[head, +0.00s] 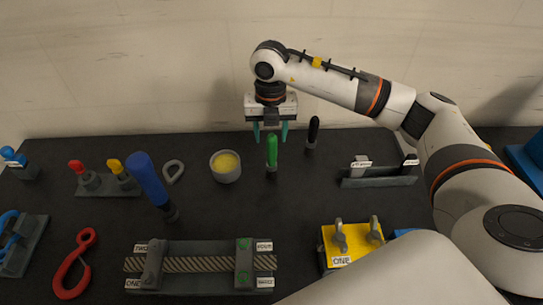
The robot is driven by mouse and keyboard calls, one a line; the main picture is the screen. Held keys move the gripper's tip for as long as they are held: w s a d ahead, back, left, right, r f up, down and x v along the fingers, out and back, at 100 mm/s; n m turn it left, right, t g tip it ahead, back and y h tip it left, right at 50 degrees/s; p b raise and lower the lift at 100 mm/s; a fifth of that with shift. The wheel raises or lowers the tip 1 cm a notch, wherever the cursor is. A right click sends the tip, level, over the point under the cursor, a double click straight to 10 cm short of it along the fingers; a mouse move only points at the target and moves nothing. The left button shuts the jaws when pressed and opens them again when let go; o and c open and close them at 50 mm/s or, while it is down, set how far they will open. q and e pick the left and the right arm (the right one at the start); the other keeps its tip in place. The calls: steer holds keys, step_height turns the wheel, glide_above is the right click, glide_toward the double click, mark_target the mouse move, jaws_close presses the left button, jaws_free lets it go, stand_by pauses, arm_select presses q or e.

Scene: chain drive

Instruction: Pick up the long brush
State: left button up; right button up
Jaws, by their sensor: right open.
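Three upright handled tools stand on the dark table: a thick blue one (151,182), a slim green one (271,155) and a black one (313,132). Their lower ends are small and dark, so I cannot tell which is the long brush. My right gripper (270,132) points down at the back of the table, with its teal fingers apart. The top of the green handle shows between the fingertips in the picture; I cannot tell whether it is between them in depth. Nothing is held. My left gripper is not in view.
A yellow-filled cup (225,167) and a grey ring (173,172) stand left of the green handle. A chain fixture (200,265), a red hook (73,265), a yellow block (352,246) and a grey rack (378,180) surround the clear middle.

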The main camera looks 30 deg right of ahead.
mark_target(272, 146)
step_height(272, 146, down, 4)
steer(key=shift+s+d+f+p, duration=0.1)
steer(key=shift+s+f+p, duration=0.1)
steer(key=shift+p, duration=0.9)
steer(key=shift+f, duration=0.3)
steer(key=shift+w, duration=0.1)
steer(key=c, duration=1.1)
